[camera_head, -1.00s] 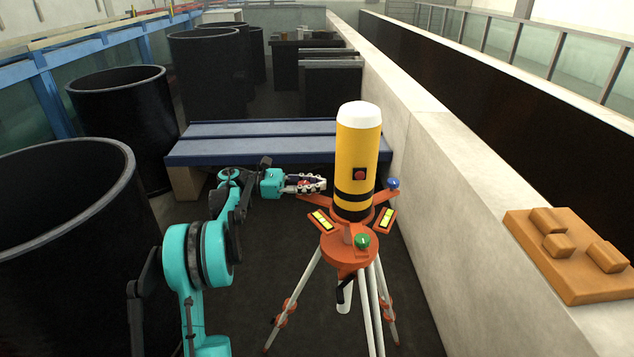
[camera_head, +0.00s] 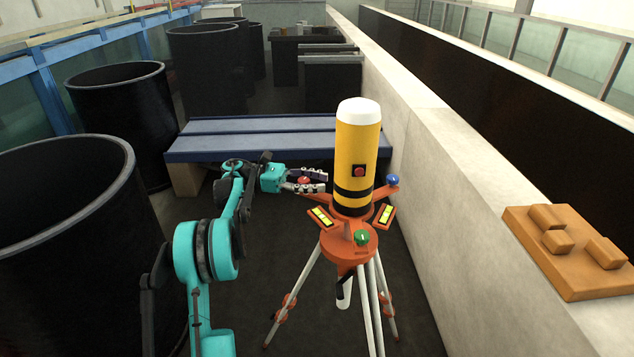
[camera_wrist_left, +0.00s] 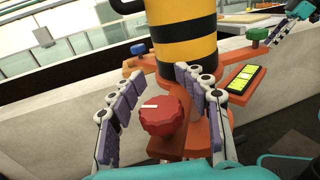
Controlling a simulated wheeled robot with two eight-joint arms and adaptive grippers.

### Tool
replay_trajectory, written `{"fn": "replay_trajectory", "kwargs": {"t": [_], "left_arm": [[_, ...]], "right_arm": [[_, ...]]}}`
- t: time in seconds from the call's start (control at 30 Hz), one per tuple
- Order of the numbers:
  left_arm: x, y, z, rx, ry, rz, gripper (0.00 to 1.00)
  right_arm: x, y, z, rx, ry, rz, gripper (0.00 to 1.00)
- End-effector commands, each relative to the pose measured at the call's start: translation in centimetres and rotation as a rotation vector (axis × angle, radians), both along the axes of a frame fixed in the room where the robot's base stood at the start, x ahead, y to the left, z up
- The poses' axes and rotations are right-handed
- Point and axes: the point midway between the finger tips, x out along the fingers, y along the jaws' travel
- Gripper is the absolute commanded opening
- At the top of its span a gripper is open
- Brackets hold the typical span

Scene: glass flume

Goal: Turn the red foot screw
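The red foot screw (camera_head: 304,180) is a ribbed knob with a white mark, at the left arm of the orange tripod base (camera_head: 345,252). In the left wrist view, the red foot screw (camera_wrist_left: 165,116) sits between the spread fingers of my left gripper (camera_wrist_left: 160,105), with gaps on both sides. In the head view, my left gripper (camera_head: 308,181) is at this screw. A yellow, black-banded cylinder (camera_head: 357,150) stands on the base. My right gripper (camera_wrist_left: 281,38) shows only at the upper right of the left wrist view, near the green screw; its opening is unclear.
The blue screw (camera_head: 392,180) and green screw (camera_head: 362,238) are on the base's other arms. Yellow level strips (camera_head: 385,214) lie between. A blue bench (camera_head: 250,140) is behind, dark tanks (camera_head: 60,220) are left, and a pale wall (camera_head: 440,150) runs right.

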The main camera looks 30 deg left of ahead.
Motion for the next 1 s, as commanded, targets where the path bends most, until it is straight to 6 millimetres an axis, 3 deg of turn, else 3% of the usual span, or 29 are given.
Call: {"fn": "replay_trajectory", "kwargs": {"t": [0.43,0.8,1.0], "left_arm": [[-0.2,0.7,0.0,-0.001,0.0,0.002,0.48],[-2.0,6.2,0.0,-0.001,0.0,0.004,0.48],[-2.4,7.2,0.0,0.0,0.0,0.002,0.48]], "right_arm": [[0.0,0.0,0.0,0.0,0.0,0.0,0.39],[0.0,0.0,0.0,0.0,0.0,0.0,0.39],[0.0,0.0,0.0,0.0,0.0,0.0,0.39]]}}
